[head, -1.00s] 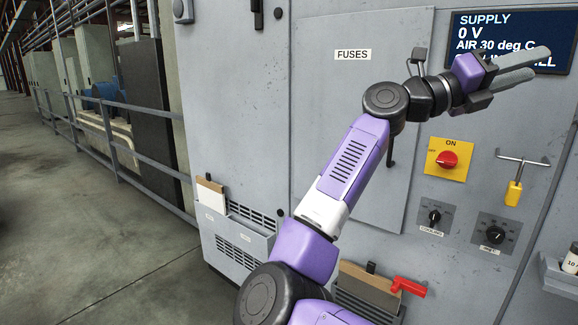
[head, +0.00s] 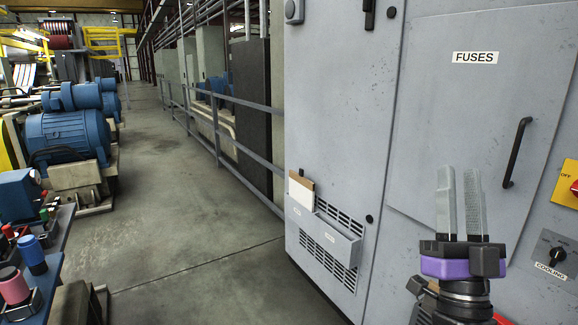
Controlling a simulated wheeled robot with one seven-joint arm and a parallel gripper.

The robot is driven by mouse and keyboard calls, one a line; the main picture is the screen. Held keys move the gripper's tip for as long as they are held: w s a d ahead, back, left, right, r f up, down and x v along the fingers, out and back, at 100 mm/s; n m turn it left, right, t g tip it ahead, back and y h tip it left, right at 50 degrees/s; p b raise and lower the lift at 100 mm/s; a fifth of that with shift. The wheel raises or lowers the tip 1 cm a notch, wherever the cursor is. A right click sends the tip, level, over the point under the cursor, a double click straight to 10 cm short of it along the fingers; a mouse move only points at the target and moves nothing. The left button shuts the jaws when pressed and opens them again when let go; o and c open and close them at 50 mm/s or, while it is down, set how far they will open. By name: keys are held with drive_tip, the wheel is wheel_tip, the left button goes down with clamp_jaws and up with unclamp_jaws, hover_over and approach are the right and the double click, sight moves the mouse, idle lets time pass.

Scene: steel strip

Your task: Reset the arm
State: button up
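My gripper (head: 460,172) is at the lower right of the head view, pointing up. Its two grey fingers stand apart with a narrow gap between them and nothing in it. The purple gripper body and dark wrist show below, and the rest of my arm is mostly out of the frame. The gripper is in front of the grey cabinet's fuse door (head: 430,110); I cannot tell how far from the panel it is.
The grey cabinet (head: 340,120) fills the right side, with a door handle (head: 517,152), a red switch and a cooling knob (head: 557,257). A railing (head: 235,148) runs behind it. Blue motors (head: 68,138) and a blue bench (head: 50,262) stand left. The floor between is clear.

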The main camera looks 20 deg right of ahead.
drive_tip(key=s+a+f+n+g+y, duration=0.1)
drive_tip(key=s+a+f+n+y, duration=0.2)
drive_tip(key=f, duration=0.4)
drive_tip(key=s+a+f+n+g+y, duration=0.1)
drive_tip(key=a+f+n+y, duration=0.2)
drive_tip(key=a+f+y, duration=0.4)
drive_tip(key=s+a+f+n+g+y, duration=0.1)
drive_tip(key=s+a+f+n+y, duration=0.25)
drive_tip(key=f, duration=0.45)
drive_tip(key=s+a+f+g+y, duration=0.1)
drive_tip(key=s+a+f+g, duration=0.2)
drive_tip(key=s+f, duration=0.3)
drive_tip(key=s+a+f+g+y, duration=0.1)
drive_tip(key=s+a+f+g, duration=0.2)
drive_tip(key=s+f, duration=0.3)
drive_tip(key=s+g, duration=0.1)
drive_tip(key=s, duration=0.4)
drive_tip(key=shift+a, duration=0.4)
drive_tip(key=shift+f+n, duration=0.1)
drive_tip(key=shift+n, duration=0.15)
